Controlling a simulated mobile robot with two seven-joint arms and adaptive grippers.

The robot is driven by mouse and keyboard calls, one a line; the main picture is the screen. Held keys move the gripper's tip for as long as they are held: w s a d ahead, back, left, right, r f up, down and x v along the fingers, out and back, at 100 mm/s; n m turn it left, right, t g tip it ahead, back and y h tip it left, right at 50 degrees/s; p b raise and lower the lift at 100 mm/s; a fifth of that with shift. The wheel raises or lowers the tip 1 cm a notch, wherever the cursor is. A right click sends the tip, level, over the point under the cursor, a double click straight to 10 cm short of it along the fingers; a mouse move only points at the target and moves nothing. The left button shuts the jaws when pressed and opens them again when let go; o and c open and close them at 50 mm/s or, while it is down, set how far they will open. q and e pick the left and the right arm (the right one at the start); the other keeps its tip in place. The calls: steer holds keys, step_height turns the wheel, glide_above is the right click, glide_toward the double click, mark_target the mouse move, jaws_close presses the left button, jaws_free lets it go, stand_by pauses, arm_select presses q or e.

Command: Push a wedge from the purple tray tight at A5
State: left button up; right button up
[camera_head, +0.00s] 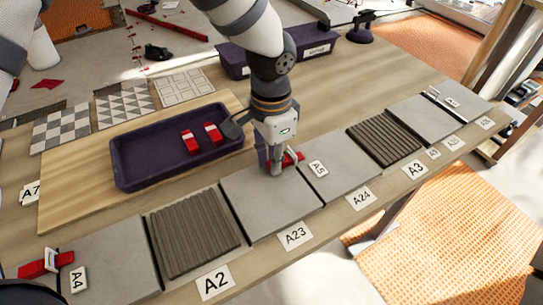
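The purple tray (126,172) lies on the wooden board with two red wedges (190,141) inside at its right end. My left gripper (277,165) points down at the joint between two grey tiles, beside the A5 label (318,168). It is shut on a red wedge (293,158), whose right end shows past the finger, near a pale clip at the joint. How deep the wedge sits in the clip is hidden. At A4 (79,279) a red wedge (47,263) sits in a white clip.
Grey tiles and brown ribbed tiles (193,234) run along the front edge, with labels A2, A23, A24 and A3. Patterned tiles (123,104) lie behind the tray. Another purple bin (318,48) and a purple tool (361,27) stand at the back.

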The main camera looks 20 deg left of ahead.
arm_select(q)
steer(key=o, duration=0.5)
steer(key=shift+r, duration=0.15)
step_height(320, 180, up, 12)
